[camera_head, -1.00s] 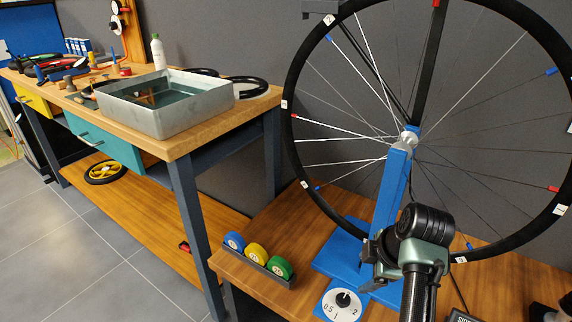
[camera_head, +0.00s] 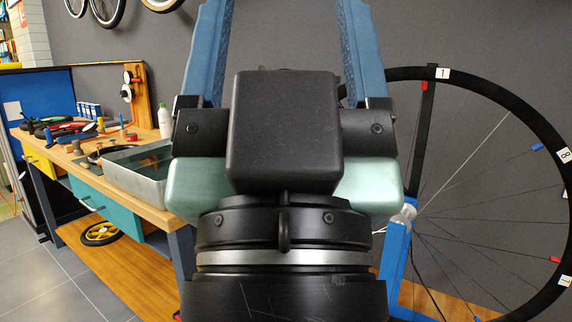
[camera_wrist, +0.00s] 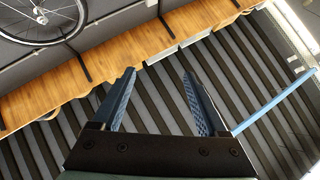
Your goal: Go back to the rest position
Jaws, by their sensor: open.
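My gripper (camera_head: 283,45) fills the middle of the head view, raised close to the camera with its two blue fingers pointing up. The fingers are spread wide apart with nothing between them. In the wrist view my gripper (camera_wrist: 160,85) is also open and empty, aimed at a dark ribbed surface and a band of wood panels. It touches nothing that I can see. My arm hides the middle of the scene in the head view.
A bicycle wheel (camera_head: 557,190) in a blue stand (camera_head: 394,255) is at the right. At the left is a workbench (camera_head: 62,158) with a metal tray (camera_head: 125,185), a white bottle (camera_head: 164,122) and tools.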

